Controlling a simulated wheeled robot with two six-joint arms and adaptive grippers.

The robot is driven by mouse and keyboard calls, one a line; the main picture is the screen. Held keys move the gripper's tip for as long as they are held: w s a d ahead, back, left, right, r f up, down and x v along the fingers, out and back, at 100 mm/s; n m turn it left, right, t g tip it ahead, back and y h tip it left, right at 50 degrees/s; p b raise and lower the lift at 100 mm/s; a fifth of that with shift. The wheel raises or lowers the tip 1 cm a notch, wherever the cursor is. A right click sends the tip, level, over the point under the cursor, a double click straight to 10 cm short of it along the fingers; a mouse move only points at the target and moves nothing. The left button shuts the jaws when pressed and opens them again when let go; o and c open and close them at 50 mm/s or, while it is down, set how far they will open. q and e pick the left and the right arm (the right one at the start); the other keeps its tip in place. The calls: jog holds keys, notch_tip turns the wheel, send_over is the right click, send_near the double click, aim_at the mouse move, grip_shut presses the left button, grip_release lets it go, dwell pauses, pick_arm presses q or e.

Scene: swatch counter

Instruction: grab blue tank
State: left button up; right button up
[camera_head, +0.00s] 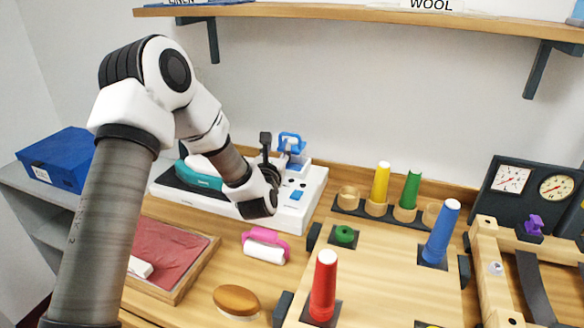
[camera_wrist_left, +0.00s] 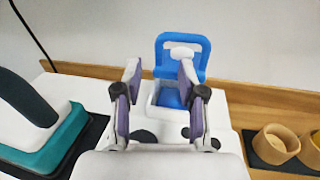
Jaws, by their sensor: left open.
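The blue tank (camera_head: 291,142) has a blue looped handle and stands upright at the back of the white steamer base (camera_head: 310,188). In the left wrist view the tank (camera_wrist_left: 204,48) is straight ahead, its handle beyond and right of the fingers' middle, with a white part in front of it. My left gripper (camera_head: 275,160) is over the base, just left of the tank in the head view. In the wrist view its two fingers (camera_wrist_left: 158,75) are apart with nothing held between them. The right finger overlaps the tank in the picture; contact cannot be told.
A teal and white iron (camera_head: 200,178) sits left of the gripper on the base. Wooden cups with yellow (camera_head: 380,182) and green (camera_head: 411,189) cones stand right. A pink-handled brush (camera_head: 264,246) lies in front. A shelf (camera_head: 350,12) hangs above.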

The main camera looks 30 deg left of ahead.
aim_at(280, 140)
pick_arm(q)
jog(key=p+x, duration=0.2)
jog(key=x, duration=0.3)
jog(key=shift+w+r, duration=0.15)
jog(key=shift+r, duration=0.05)
jog(key=shift+w+a+f, duration=0.15)
jog(key=shift+w+a, duration=0.05)
jog(key=shift+w, duration=0.05)
jog(key=shift+s, duration=0.1)
grip_shut()
